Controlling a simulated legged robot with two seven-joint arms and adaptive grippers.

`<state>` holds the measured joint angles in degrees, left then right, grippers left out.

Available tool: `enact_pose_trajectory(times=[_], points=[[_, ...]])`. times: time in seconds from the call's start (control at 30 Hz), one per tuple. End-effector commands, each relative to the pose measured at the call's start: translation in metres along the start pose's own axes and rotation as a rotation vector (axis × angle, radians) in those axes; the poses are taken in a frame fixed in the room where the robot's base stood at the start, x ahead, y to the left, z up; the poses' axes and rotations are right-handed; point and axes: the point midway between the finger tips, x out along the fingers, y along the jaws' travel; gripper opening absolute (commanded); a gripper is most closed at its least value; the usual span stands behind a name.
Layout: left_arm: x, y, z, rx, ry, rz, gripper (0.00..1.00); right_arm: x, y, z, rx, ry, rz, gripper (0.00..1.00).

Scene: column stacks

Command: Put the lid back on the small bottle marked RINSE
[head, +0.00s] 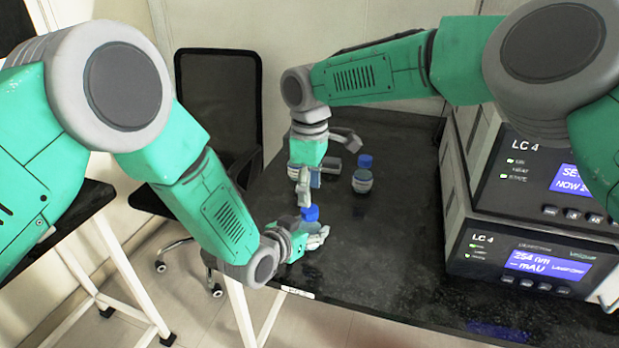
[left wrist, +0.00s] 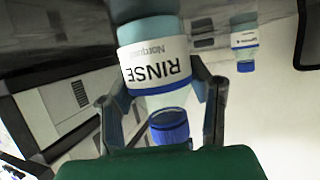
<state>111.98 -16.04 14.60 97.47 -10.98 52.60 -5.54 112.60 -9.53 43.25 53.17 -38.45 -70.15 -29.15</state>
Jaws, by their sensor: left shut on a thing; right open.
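The small RINSE bottle (left wrist: 160,68) stands between the fingers of my left gripper (left wrist: 163,96), upside down in the left wrist view, with its label readable. My left gripper (head: 309,239) is shut on it near the table's front-left edge in the head view and hides most of the bottle. A blue lid (head: 310,213) shows just above that gripper; in the left wrist view the blue lid (left wrist: 168,127) is at the bottle's top end. I cannot tell whether it is fully seated. My right gripper (head: 303,192) is open, pointing down, just above and left of the lid.
A second blue-capped bottle (head: 362,181) stands on the black table (head: 400,235) further back; it also shows in the left wrist view (left wrist: 243,40). Stacked LC 4 instruments (head: 530,262) fill the right side. A black chair (head: 218,100) is behind left. The table's middle is clear.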

Motion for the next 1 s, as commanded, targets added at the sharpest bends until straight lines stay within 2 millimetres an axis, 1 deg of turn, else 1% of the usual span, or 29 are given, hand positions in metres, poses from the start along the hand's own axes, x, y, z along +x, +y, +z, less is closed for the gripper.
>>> enact_pose_trajectory(times=[0.03, 0.1, 0.2, 0.3, 0.43, 0.7, 0.73, 0.77, 0.8, 0.87, 1.0], points=[[0.000, 0.000, -0.001, 0.000, 0.002, 0.000, 0.00, 0.010, -0.001, 0.000, 0.001, 0.000, -0.004, 0.48], [0.000, 0.000, -0.001, 0.000, 0.002, 0.000, 0.00, 0.021, -0.001, 0.000, 0.001, -0.001, -0.004, 0.48], [0.000, 0.000, -0.001, 0.000, 0.002, 0.000, 0.00, 0.035, 0.000, 0.000, 0.001, 0.000, -0.002, 0.48], [0.000, 0.000, -0.001, 0.000, 0.002, 0.000, 0.00, 0.044, 0.000, 0.000, 0.001, 0.001, -0.001, 0.48], [0.000, 0.000, -0.001, 0.000, 0.002, 0.000, 0.00, 0.051, 0.000, 0.000, 0.001, 0.001, 0.000, 0.48], [0.000, 0.000, -0.001, 0.000, 0.002, 0.000, 0.00, 0.052, 0.000, 0.000, 0.002, 0.001, 0.001, 0.48], [0.000, 0.000, -0.001, 0.000, 0.002, 0.000, 0.00, 0.052, 0.000, 0.000, 0.002, 0.001, 0.001, 0.44], [0.000, 0.000, -0.001, 0.000, 0.002, 0.000, 0.00, 0.052, 0.000, 0.000, 0.001, 0.001, 0.001, 0.34], [0.000, 0.000, -0.001, 0.000, 0.002, 0.000, 0.00, 0.052, 0.000, 0.000, 0.001, 0.001, 0.001, 0.20], [0.000, 0.000, -0.001, 0.000, 0.001, 0.000, 0.00, 0.051, 0.000, 0.000, 0.001, 0.001, 0.001, 0.00], [0.000, 0.000, -0.001, 0.000, 0.001, 0.000, 0.00, 0.051, 0.000, 0.000, 0.002, 0.001, 0.002, 0.00]])
